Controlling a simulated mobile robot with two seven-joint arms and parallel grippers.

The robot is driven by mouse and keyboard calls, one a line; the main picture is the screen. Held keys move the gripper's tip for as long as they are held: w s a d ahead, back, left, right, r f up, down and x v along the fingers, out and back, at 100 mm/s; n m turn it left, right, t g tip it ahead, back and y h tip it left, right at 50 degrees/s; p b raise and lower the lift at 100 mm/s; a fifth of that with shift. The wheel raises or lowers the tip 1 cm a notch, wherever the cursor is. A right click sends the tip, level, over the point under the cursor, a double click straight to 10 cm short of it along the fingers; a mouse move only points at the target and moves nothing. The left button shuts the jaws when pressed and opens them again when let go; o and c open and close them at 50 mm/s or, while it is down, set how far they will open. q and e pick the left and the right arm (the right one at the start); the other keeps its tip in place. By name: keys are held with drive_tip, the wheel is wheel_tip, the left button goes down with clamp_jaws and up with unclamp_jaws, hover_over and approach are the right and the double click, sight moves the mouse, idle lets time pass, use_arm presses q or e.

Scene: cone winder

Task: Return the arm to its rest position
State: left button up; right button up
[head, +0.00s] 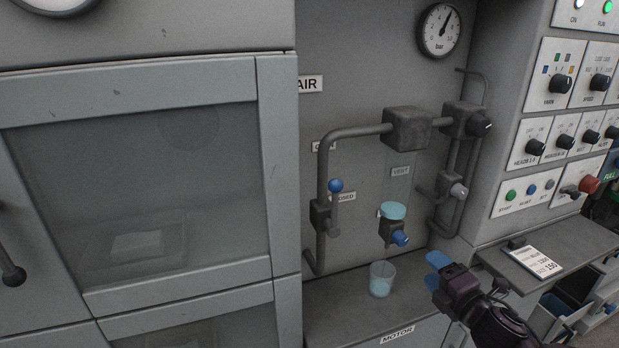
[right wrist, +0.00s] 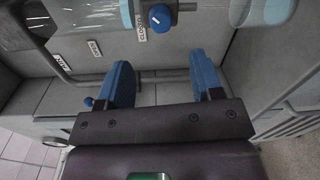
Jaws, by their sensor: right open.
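My right gripper (head: 436,270) is at the lower right of the head view, in front of the ledge under the air piping. Its two blue fingers are apart, and it is empty. The right wrist view also shows the fingers spread with nothing between them (right wrist: 162,80). A clear cup (head: 382,280) with pale blue liquid stands on the ledge, left of the gripper and apart from it. Above the cup is a filter bowl with pale blue liquid (head: 393,211) and a blue drain knob (head: 400,238). My left arm and gripper are not in view.
Piping with a blue-balled lever (head: 335,186) runs on the back panel. A side shelf with a card (head: 533,261) and a control panel (head: 565,130) stand close on the right. A glazed cabinet door (head: 140,200) fills the left.

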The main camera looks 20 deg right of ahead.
drive_tip(key=s+a+f+m+g, duration=0.3)
drive_tip(key=s+a+f+m, duration=0.3)
drive_tip(key=s+f+m, duration=0.2)
drive_tip(key=s+a+f+m+g+h, duration=0.1)
drive_tip(key=s+a+f+m+g, duration=0.1)
drive_tip(key=s+a+f+m, duration=0.3)
drive_tip(key=s+f+m, duration=0.4)
drive_tip(key=f+m, duration=0.2)
drive_tip(key=f, duration=0.1)
drive_tip(key=shift+a+m+g, duration=0.3)
drive_tip(key=shift+a+g, duration=0.1)
